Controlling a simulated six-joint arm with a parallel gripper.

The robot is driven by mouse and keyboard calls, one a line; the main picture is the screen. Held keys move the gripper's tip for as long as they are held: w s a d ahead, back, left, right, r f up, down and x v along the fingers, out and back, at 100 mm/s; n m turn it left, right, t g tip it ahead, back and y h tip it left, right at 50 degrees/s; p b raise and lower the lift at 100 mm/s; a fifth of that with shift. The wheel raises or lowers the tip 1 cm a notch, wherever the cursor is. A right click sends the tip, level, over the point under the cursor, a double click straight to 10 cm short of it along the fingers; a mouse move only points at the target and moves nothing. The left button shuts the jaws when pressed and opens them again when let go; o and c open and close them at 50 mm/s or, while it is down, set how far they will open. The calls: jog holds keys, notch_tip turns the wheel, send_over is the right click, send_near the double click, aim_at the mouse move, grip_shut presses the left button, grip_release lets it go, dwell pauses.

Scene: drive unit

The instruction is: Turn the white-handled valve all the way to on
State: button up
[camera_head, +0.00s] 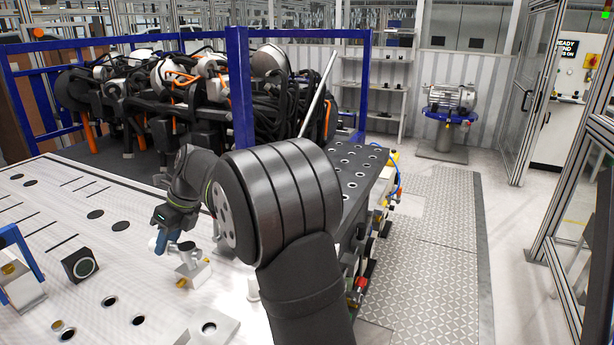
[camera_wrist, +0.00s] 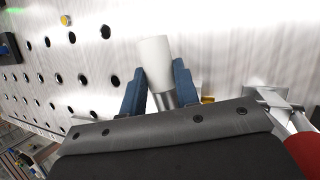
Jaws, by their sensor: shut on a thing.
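The white handle (camera_wrist: 154,58) shows in the wrist view as a pale cylinder on a metal stem (camera_wrist: 165,98). The two blue fingers of my gripper (camera_wrist: 158,80) are shut on it, one on each side. In the head view my gripper (camera_head: 171,238) is low over the perforated plate, at a light valve block (camera_head: 190,273) with brass-coloured fittings. My own arm fills the middle of that view. The handle is small there and its exact angle is hard to tell.
The perforated white plate (camera_head: 40,210) spreads around the valve. A black square block with a round face (camera_head: 81,265) and a blue-handled fixture (camera_head: 22,280) stand to the left. A blue frame (camera_head: 241,90) with dark machinery stands behind. The floor at right is clear.

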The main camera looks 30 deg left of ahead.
jog(key=shift+c, duration=0.7)
jog(key=shift+o, duration=0.2)
jog(key=shift+w+a+r+n+t, duration=0.15)
jog(key=shift+r+n, duration=0.1)
jog(key=shift+n, duration=0.25)
jog(key=shift+w+r+n+t, duration=0.1)
jog(key=shift+r+n+t, duration=0.1)
jog(key=shift+n, duration=0.3)
jog(key=n, duration=0.1)
jog(key=w+r+n+t+h, duration=0.1)
jog(key=n, duration=0.1)
jog(key=r+n+t, duration=0.1)
jog(key=n, duration=0.1)
jog(key=shift+w+a+r+h, duration=0.1)
jog(key=shift+w+r+h, duration=0.05)
jog(key=shift+r+h, duration=0.15)
grip_shut()
notch_tip(320, 180, up, 5)
jog(key=w+n+t+h, duration=0.2)
jog(key=n+t, duration=0.2)
jog(key=n, duration=0.6)
jog(key=x, duration=1)
jog(key=shift+w, duration=0.1)
jog(key=s, duration=0.1)
jog(key=s+r, duration=0.1)
jog(key=shift+s, duration=0.3)
jog(key=shift+s+r, duration=0.1)
jog(key=shift+s, duration=0.55)
